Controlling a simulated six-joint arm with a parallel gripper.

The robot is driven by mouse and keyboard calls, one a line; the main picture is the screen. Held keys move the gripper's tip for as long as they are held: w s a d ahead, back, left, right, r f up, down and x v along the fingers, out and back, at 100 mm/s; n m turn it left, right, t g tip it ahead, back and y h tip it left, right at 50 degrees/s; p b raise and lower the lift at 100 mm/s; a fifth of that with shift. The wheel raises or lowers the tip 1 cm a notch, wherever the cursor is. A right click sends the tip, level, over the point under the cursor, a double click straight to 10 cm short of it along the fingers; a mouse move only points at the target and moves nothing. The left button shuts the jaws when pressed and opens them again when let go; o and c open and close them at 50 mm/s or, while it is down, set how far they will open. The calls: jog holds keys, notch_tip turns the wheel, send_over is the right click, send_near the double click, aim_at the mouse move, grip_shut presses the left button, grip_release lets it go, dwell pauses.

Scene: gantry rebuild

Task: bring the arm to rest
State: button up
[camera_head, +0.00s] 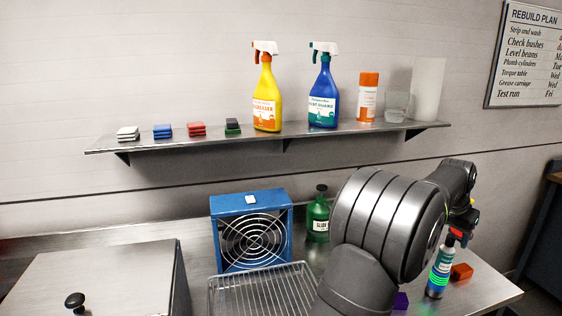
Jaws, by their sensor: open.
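My arm rises from the bottom centre and bends over to the right. Its wrist points down above the right part of the metal bench (485,292). My gripper (461,222) is small and dark in this view and partly hidden by the arm's links; it is open. It is just above a dark bottle (439,270) with a white, teal and green label, standing upright on the bench. I cannot tell whether the gripper touches the bottle's top.
An orange-brown block (461,271) and a partly hidden purple block (401,301) lie near the bottle. A green bottle (318,214), blue fan box (251,230) and wire rack (262,290) stand left of my arm. A wall shelf (340,133) holds spray bottles and sponges.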

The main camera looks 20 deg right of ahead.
aim_at(450, 244)
jog(key=x, duration=0.7)
notch_tip(450, 244, up, 2)
jog(key=shift+r, duration=0.85)
notch_tip(450, 244, down, 3)
jog(key=shift+s+r, duration=0.1)
jog(key=v, duration=1)
jog(key=shift+a+r, duration=0.15)
jog(key=shift+a, duration=0.1)
